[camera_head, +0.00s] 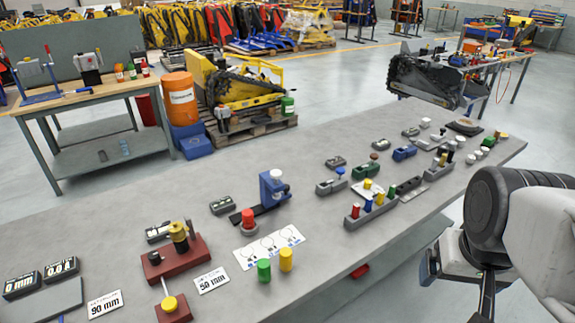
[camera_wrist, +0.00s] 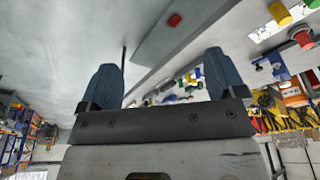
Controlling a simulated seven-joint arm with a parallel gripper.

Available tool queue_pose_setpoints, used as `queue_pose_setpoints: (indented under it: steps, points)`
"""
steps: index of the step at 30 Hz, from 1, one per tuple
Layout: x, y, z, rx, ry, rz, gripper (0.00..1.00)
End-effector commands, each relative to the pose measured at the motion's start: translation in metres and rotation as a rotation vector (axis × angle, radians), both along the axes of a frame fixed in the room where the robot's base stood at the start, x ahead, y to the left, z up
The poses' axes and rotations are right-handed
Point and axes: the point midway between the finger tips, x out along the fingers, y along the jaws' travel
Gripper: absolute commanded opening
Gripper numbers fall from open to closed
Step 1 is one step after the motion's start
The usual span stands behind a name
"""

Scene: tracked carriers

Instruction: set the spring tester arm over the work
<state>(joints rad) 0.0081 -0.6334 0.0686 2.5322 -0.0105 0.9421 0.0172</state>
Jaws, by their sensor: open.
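A dark red fixture (camera_head: 173,262) with a brass stepped post (camera_head: 179,237) stands on the near left of the bench in the head view. A thin pale arm runs from it to a yellow knob (camera_head: 170,304) on a separate dark red block. Which part is the spring tester is not certain; a blue upright stand (camera_head: 272,190) with a white top and a red knob (camera_head: 248,218) is nearby. My gripper (camera_head: 458,275) is at the right, off the bench's front edge, far from both. In the wrist view, my gripper (camera_wrist: 160,80) is open and empty.
Cards reading 90 mm (camera_head: 104,304) and 50 mm (camera_head: 212,280) flank the fixture. Green (camera_head: 264,270) and yellow (camera_head: 286,259) cylinders stand near the front edge. Several small fixtures crowd the bench's right half. The bench (camera_head: 345,245) is bare along its front middle.

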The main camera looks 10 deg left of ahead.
Motion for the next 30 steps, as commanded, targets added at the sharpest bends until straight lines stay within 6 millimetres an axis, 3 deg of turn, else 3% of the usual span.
queue_pose_setpoints:
  steps: [12,18,19,25,30]
  points:
    - [0.000,0.000,0.000,0.000,0.000,0.000,0.88]
    - [0.004,0.001,0.001,0.003,0.002,-0.007,0.57]
    - [0.005,0.001,0.002,0.004,0.003,-0.010,0.57]
    - [0.026,0.008,0.007,0.018,0.013,-0.053,0.57]
    - [0.056,0.019,0.014,0.039,0.027,-0.119,0.57]
